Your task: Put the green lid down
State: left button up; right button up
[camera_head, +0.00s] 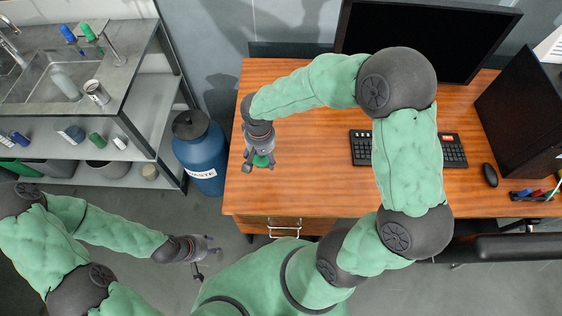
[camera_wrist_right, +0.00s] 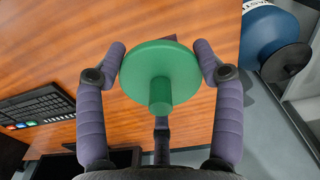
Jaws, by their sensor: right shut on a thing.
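The green lid (camera_head: 261,161) is a round disc with a short knob. It is over the left part of the wooden desk (camera_head: 310,170), and I cannot tell whether it touches the desktop. My right gripper (camera_head: 258,166) is shut on it. In the right wrist view the lid (camera_wrist_right: 160,70) lies between the two purple fingers of my right gripper (camera_wrist_right: 162,58), which meet its rim on both sides, with the knob facing the camera. My left gripper (camera_head: 212,258) is open and empty, over the floor left of the desk.
A blue waste barrel (camera_head: 201,160) stands left of the desk, beside a steel sink bench (camera_head: 120,95) with shelves. A keyboard (camera_head: 452,151), mouse (camera_head: 490,174), monitor (camera_head: 420,40) and black computer case (camera_head: 520,115) occupy the desk's right and back. The desktop around the lid is clear.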

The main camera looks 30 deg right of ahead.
jog(key=shift+w+d+f+b, duration=0.15)
jog(key=shift+d+f+b, duration=0.45)
jog(key=shift+d+f, duration=0.8)
jog(key=shift+w+d+f+b, duration=0.1)
jog(key=shift+d+f+b, duration=0.65)
jog(key=shift+f, duration=1.1)
jog(key=shift+w+d+f+b, duration=0.15)
jog(key=shift+d+f+b, duration=0.25)
jog(key=shift+d+f, duration=1.1)
jog(key=shift+a+f, duration=0.15)
jog(key=shift+a, duration=0.05)
jog(key=shift+f, duration=0.15)
jog(key=o, duration=1.3)
jog(key=shift+c, duration=0.2)
